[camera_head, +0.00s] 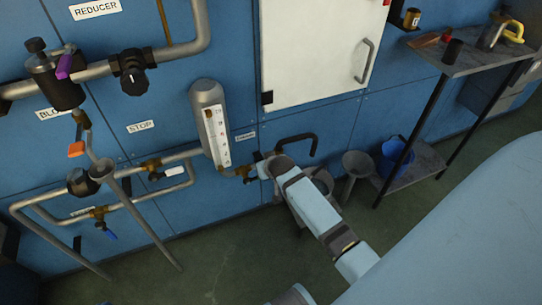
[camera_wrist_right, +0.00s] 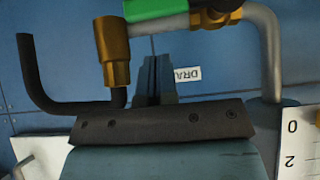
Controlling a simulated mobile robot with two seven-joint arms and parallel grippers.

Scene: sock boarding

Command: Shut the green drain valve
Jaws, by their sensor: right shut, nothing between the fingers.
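The green handle (camera_wrist_right: 158,8) of the drain valve shows at the top edge of the right wrist view, cut off by the frame. It lies along the short pipe between the brass valve body (camera_wrist_right: 215,16) and a brass outlet fitting (camera_wrist_right: 114,52). A label (camera_wrist_right: 187,75) reading "DRA" is on the panel beside my fingers. My right gripper (camera_wrist_right: 153,62) is shut and empty, its fingertips just below the handle in that view, apart from it. In the head view my right gripper (camera_head: 263,164) is at the drain pipe and hides the handle. My left gripper is not in view.
A black hose (camera_wrist_right: 32,75) curves from the outlet fitting. A sight gauge (camera_head: 216,135) stands left of my gripper, with more pipes and valves beyond. A funnel (camera_head: 356,164), a blue bucket (camera_head: 396,150) and a shelf stand (camera_head: 460,58) are to the right.

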